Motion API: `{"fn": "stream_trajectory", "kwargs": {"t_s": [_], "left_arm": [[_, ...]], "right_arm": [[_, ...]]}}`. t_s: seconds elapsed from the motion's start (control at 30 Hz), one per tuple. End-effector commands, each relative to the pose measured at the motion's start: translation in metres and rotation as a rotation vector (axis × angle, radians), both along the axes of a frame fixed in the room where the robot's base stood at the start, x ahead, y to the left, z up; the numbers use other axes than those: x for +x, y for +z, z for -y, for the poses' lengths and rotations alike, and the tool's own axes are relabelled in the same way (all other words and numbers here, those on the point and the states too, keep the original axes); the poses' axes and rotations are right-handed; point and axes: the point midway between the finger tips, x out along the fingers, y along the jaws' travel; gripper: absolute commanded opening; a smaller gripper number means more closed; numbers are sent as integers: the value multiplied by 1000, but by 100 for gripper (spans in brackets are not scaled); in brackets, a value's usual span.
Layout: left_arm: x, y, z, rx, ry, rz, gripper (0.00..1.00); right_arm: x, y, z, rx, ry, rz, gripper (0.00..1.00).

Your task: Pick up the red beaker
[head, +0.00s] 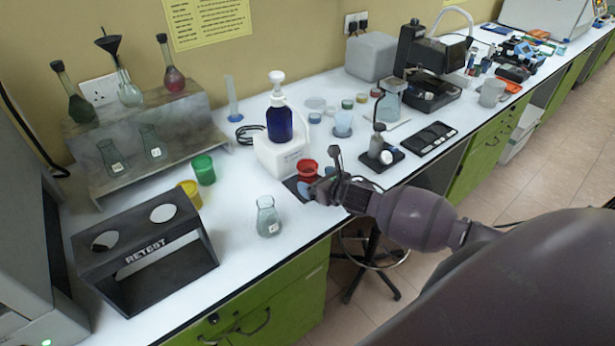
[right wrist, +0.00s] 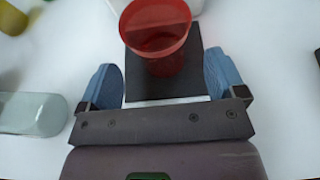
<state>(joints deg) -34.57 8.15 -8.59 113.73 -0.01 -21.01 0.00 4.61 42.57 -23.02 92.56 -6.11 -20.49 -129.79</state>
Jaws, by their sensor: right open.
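The red beaker (head: 307,168) stands on a dark square pad (head: 291,184) near the front edge of the white bench. My right gripper (head: 316,180) is open, with its blue fingertips low by the beaker's near side. In the right wrist view the beaker (right wrist: 158,32) is upright and just ahead of the open right gripper (right wrist: 163,78), roughly centred between the line of its two fingers. No contact between fingers and beaker shows. My left gripper is not in view.
A white stand (head: 278,155) with a blue pump bottle (head: 281,122) is close behind the beaker. A glass flask (head: 268,217) stands to the left, green (head: 203,169) and yellow (head: 190,193) beakers farther left. A small device on a black pad (head: 379,150) stands to the right.

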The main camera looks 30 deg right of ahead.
Motion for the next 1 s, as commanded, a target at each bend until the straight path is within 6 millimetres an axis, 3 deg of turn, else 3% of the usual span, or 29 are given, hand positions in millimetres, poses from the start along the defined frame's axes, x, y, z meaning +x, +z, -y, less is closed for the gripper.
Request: {"fn": "stream_trajectory", "kwargs": {"t_s": [0.33,0.7,1.0], "left_arm": [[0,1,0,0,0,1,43],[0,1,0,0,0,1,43],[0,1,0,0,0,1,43]], "right_arm": [[37,-15,-2,2,-1,1,90],[42,-18,-2,1,0,0,90],[42,-18,-2,0,0,0,44]]}}
